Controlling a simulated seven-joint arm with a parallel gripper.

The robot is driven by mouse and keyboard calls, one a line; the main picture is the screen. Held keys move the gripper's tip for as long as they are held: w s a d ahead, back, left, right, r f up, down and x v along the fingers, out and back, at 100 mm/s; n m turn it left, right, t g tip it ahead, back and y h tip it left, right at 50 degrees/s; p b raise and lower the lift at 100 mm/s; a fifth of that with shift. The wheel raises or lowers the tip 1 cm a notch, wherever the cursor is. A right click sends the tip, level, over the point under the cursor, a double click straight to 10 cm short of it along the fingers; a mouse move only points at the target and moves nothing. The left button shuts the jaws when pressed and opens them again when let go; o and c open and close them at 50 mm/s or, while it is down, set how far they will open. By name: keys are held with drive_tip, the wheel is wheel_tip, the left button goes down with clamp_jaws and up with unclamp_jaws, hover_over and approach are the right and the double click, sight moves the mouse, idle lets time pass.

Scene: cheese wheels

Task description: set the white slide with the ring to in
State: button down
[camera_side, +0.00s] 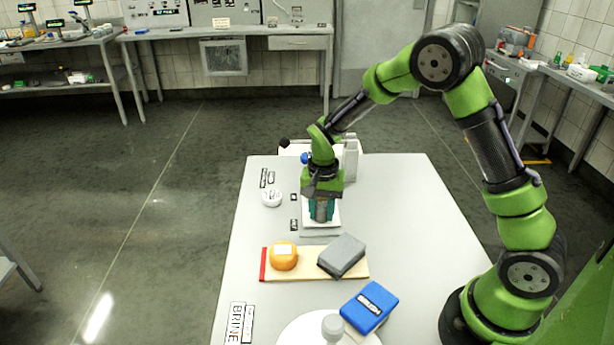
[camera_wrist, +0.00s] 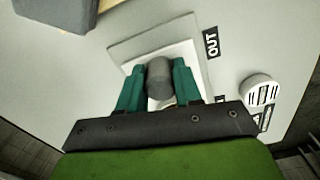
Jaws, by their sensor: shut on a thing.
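The white slide (camera_side: 334,222) lies on the grey-white table, partly covered by my gripper. In the wrist view the white slide (camera_wrist: 192,56) sits on a grey base plate (camera_wrist: 118,50), with a grey rounded grip (camera_wrist: 159,78) standing on it. My gripper (camera_side: 321,211) points down over the slide. In the wrist view, its teal fingers (camera_wrist: 160,85) are closed on both sides of the grey grip. A black label reading OUT (camera_wrist: 211,43) lies beside the plate. A second small label (camera_side: 294,197) lies farther back in the side view, too small to read. I cannot make out the ring's shape.
A white round slotted piece (camera_side: 271,198) is left of the slide. In front are a board (camera_side: 300,274) with an orange cheese (camera_side: 284,255) and a grey block (camera_side: 342,256), a blue box (camera_side: 369,307) and a white round plate (camera_side: 296,331). The table's right side is clear.

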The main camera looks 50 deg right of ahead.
drive_tip(key=w+d, duration=0.8)
drive_tip(key=shift+w+r, duration=0.1)
drive_tip(key=shift+d, duration=0.1)
drive_tip(key=c, duration=0.8)
unclamp_jaws()
wheel_tip(320, 180, up, 17)
drive_tip(key=shift+f, duration=0.1)
